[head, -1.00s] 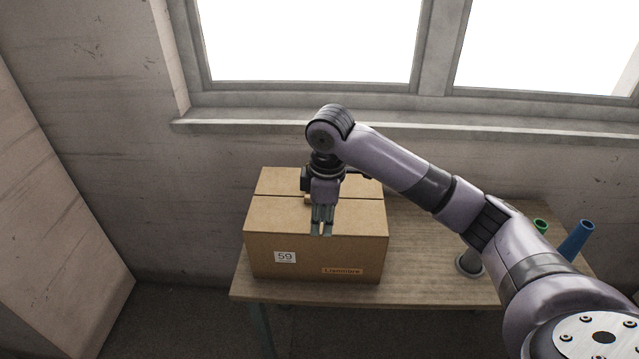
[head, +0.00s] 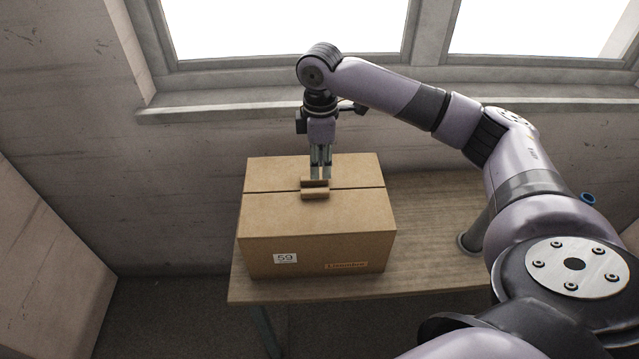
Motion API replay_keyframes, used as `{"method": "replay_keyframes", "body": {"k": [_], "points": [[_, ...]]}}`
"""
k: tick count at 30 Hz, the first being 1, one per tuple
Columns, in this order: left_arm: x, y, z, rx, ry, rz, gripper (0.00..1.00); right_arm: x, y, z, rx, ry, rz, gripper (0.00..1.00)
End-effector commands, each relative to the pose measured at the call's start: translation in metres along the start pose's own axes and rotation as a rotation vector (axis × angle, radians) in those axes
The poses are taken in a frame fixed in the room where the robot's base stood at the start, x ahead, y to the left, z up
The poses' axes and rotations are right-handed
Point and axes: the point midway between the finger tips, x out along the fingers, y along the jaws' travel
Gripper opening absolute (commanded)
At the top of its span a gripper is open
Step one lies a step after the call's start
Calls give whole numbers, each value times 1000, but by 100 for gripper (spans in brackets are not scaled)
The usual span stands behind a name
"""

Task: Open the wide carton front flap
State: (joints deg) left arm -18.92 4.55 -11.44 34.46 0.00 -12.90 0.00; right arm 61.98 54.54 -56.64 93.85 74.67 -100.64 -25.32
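The wide carton (head: 315,228) is a brown cardboard box on the table, with a "59" label and an orange label on its front side. Its top flaps lie flat, with a dark seam running across between them. The front flap (head: 350,207) is down and carries a small cardboard tab (head: 315,194) at the seam. A second tab (head: 314,183) stands just behind it on the back flap. My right gripper (head: 320,177) points down at the back tab; its fingertips are close to it, and contact is unclear. The fingers show close together. My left gripper is not in view.
The wooden table (head: 425,225) has bare room right of the carton. A grey post-like object (head: 474,236) and a blue tube rim (head: 588,198) stand there, partly behind my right arm. A wall and window sill (head: 220,104) are behind.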

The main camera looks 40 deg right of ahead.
Motion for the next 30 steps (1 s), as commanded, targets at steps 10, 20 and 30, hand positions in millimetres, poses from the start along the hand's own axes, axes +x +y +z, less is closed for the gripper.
{"method": "replay_keyframes", "body": {"k": [10,20,30], "points": [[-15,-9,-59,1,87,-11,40,65,0,0,1,-1,-2,23],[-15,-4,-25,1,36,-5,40,82,0,0,0,1,2,23],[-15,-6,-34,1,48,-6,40,82,0,0,0,0,2,11]]}}
